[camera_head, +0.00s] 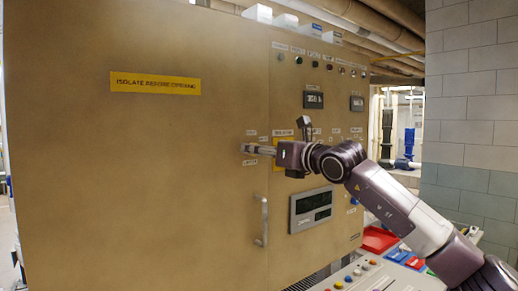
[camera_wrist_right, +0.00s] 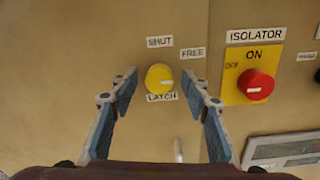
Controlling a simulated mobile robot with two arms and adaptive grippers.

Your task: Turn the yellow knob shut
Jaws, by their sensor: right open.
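The yellow knob (camera_wrist_right: 159,77) is a round knob on the tan cabinet face, with labels SHUT above it, FREE at its upper right and LATCH below. A pale pointer mark on it lies on its right side, slightly below the middle. My right gripper (camera_wrist_right: 160,88) is open, with one finger on each side of the knob in the picture; I cannot tell whether they touch it. In the head view my right gripper (camera_head: 250,149) is close to the cabinet face, and the knob cannot be made out there. My left gripper is not in view.
A red isolator knob (camera_wrist_right: 256,85) on a yellow plate (camera_wrist_right: 234,88) is right of the yellow knob. A grey display (camera_head: 311,209) and a vertical door handle (camera_head: 263,222) are lower on the cabinet. A sloped control desk (camera_head: 372,274) stands at the lower right.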

